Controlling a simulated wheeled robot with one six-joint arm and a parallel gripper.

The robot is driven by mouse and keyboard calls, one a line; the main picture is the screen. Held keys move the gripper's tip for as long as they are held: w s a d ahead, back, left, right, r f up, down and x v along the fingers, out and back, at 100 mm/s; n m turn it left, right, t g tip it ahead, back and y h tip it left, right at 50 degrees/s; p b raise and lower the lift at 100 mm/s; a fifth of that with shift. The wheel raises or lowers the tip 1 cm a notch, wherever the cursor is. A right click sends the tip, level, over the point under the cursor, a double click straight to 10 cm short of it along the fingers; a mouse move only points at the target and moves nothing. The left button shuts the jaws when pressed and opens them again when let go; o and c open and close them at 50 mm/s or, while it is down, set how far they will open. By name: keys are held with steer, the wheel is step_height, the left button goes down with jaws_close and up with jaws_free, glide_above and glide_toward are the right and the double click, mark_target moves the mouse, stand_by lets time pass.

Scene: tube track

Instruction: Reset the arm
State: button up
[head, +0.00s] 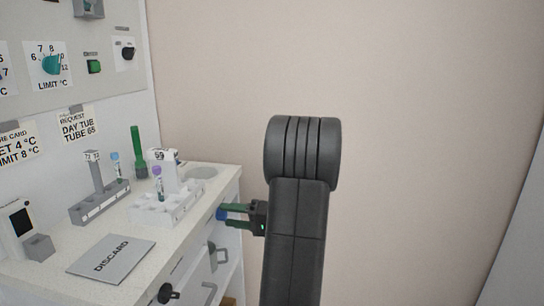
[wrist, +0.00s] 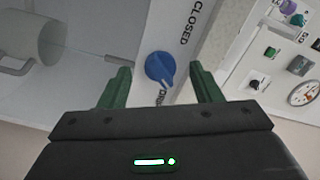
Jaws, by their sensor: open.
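My gripper (head: 228,216) is in front of the white cabinet's right side in the head view, its green fingers pointing left. In the wrist view my gripper (wrist: 161,72) is open, one green finger on either side of a blue knob (wrist: 160,68). The knob sits on a white panel marked CLOSED, with another label partly hidden. The knob also shows at the fingertips in the head view (head: 221,213). I cannot tell whether the fingers touch it. My dark arm stands upright in the middle of the head view and hides part of the wall.
The counter holds a grey rack (head: 98,206), a white tube rack (head: 165,207), a green tube-like object (head: 138,155) and a DISCARD plate (head: 110,258). A control panel (head: 70,50) hangs above. Cabinet handles (head: 209,292) stick out below my gripper. The wall area to the right looks clear.

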steer(key=n, duration=0.1)
steer(key=d+n+b, duration=0.1)
steer(key=n, duration=0.1)
steer(key=shift+s+d+n, duration=0.1)
steer(key=shift+d+n, duration=0.15)
steer(key=shift+n, duration=0.05)
steer(key=shift+f, duration=0.1)
